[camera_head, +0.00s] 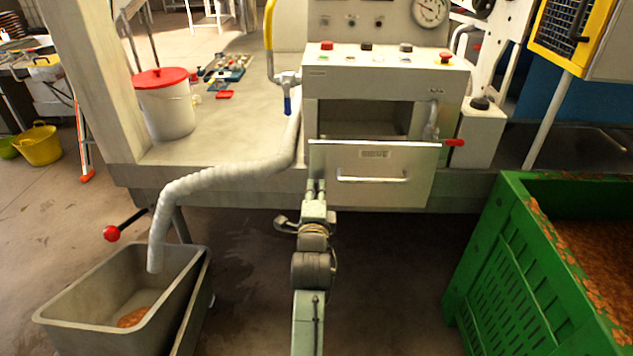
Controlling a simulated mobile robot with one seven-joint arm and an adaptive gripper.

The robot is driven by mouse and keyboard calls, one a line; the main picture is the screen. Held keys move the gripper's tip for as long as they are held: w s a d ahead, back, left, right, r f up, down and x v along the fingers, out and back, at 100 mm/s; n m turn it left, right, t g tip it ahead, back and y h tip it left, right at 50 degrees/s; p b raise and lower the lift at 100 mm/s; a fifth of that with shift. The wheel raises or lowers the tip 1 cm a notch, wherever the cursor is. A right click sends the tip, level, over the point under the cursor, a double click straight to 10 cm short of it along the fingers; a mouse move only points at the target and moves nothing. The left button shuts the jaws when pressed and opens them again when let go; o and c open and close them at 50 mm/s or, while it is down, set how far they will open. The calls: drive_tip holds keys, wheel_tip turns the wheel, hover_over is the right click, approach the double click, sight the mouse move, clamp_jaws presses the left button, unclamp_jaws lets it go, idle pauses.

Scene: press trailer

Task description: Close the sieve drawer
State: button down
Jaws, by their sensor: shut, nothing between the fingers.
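The sieve drawer (410,162) has a pale metal front with a "SIEVE" label and a horizontal bar handle (373,179). It stands out from the front of the white machine (385,85), and a dark opening (362,119) shows above and behind its front panel. My gripper (316,184) is shut and empty. It is in front of the drawer's left edge, left of the handle. I cannot tell whether the fingertips touch the panel.
A green crate (512,240) of orange-brown pulp stands at the right. A grey hose (225,172) hangs over a grey tub (95,312) at the left. A red-knobbed lever (113,233) juts out above the tub. A red-lidded bucket (165,108) stands on the trailer bed.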

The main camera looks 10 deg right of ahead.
drive_tip(key=shift+w+d, duration=0.15)
drive_tip(key=shift+w, duration=0.3)
drive_tip(key=shift+w, duration=0.1)
